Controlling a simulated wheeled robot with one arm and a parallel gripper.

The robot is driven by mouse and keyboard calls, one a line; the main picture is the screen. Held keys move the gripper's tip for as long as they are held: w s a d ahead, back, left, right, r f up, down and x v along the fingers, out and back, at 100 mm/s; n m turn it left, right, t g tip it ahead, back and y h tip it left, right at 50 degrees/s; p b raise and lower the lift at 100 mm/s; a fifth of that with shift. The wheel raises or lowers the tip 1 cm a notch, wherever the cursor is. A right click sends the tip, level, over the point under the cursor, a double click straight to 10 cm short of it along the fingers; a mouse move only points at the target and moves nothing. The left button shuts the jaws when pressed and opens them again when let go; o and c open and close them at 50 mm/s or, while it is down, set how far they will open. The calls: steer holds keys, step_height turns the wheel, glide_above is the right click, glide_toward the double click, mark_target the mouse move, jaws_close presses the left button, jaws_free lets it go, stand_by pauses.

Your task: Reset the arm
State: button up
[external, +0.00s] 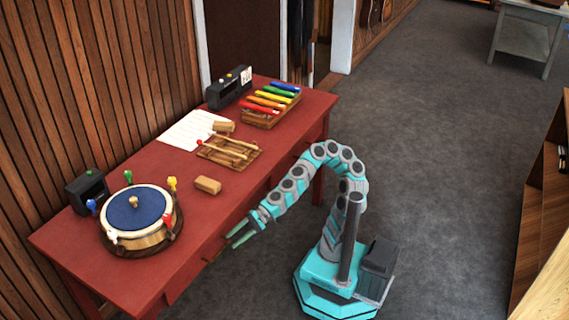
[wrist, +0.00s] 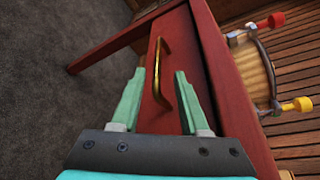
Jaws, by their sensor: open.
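My gripper (external: 238,236) is at the front edge of the red table (external: 195,228), low beside its drawer side. In the wrist view my gripper (wrist: 160,75) has its two pale green fingers spread apart with nothing held. A brass drawer handle (wrist: 162,85) on the red drawer front (wrist: 182,50) appears between and just beyond the fingers. I cannot tell whether a finger touches it. My teal and grey arm curves up from my base and down toward the table.
On the table are a round drum with a blue top (external: 137,209), a wooden block (external: 207,185), mallets on a wooden tray (external: 228,154), a paper sheet (external: 190,130), a colourful xylophone (external: 270,103) and dark boxes. Grey floor (external: 440,160) is open to the right, before a wooden shelf (external: 545,200).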

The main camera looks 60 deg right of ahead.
steer(key=d+f+n+g+h+p, duration=0.1)
steer(key=d+f+n+h+p, duration=0.2)
steer(key=d, duration=0.5)
steer(key=s+d+f+n+g+h+p, duration=0.1)
steer(key=d+f+n+h+p, duration=0.2)
steer(key=d, duration=0.5)
steer(key=d+f+n+g+h+p, duration=0.1)
steer(key=d+f+n+h+p, duration=0.2)
steer(key=d, duration=0.5)
steer(key=s+d+f+g+h+p, duration=0.1)
steer(key=s+d+h, duration=0.2)
steer(key=d, duration=0.6)
steer(key=s+d+n+g+h, duration=0.1)
steer(key=s+d+g+h, duration=0.1)
steer(key=s+d, duration=0.4)
steer(key=d, duration=0.4)
steer(key=shift+s+d+f+g+h+p, duration=0.2)
steer(key=shift+f+g+h+p, duration=0.1)
steer(key=shift+f+h+p, duration=0.1)
